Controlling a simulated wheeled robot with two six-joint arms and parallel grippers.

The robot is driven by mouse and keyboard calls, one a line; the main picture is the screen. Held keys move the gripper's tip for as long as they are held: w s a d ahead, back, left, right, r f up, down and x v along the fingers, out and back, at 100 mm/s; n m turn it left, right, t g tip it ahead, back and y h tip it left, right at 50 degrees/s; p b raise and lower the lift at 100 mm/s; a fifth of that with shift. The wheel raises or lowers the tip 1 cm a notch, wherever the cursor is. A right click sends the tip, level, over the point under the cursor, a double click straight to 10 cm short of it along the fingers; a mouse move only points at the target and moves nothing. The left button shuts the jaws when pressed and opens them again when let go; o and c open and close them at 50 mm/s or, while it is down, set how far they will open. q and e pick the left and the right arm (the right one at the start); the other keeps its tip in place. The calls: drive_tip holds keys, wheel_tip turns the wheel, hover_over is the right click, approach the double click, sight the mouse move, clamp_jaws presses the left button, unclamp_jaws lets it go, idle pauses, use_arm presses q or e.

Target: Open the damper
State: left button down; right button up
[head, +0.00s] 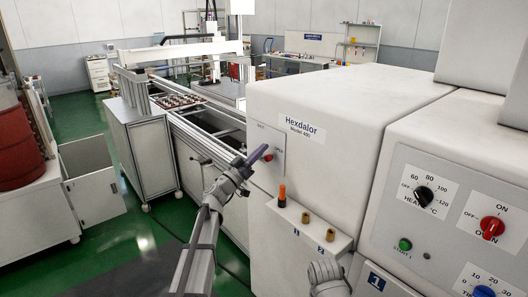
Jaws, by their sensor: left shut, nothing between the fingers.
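No part is readable as a damper label. A small pale panel (278,146) with a red knob (268,157) is on the near face of the white Hexdalor machine (335,115). My left gripper (262,152) is shut and empty. Its dark fingers point up and right, and their tips overlap the panel beside the knob; I cannot tell whether they touch it. They hide part of the panel. Below, a ledge holds an orange-and-black upright piece (282,195) and two brass-coloured knobs (305,217). My right wrist shows at the bottom; its fingers are not visible.
A white control box (460,190) with a heat dial (424,196) and a red oven knob (491,227) stands at the right. A conveyor (200,115) with a tray of pots (180,100) runs behind.

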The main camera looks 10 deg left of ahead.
use_arm(q)
drive_tip(key=r+b+v, duration=0.1)
drive_tip(key=b+v, duration=0.2)
drive_tip(key=v, duration=0.6)
drive_tip(key=shift+s+a, duration=0.25)
drive_tip(key=shift+a, duration=0.25)
use_arm(e)
drive_tip(key=shift+w+d+f, duration=0.1)
drive_tip(key=shift+d+f, duration=0.05)
drive_tip(key=shift+f, duration=0.5)
drive_tip(key=shift+d+f, duration=0.1)
drive_tip(key=shift+f, duration=0.55)
use_arm(q)
drive_tip(key=shift+f, duration=0.2)
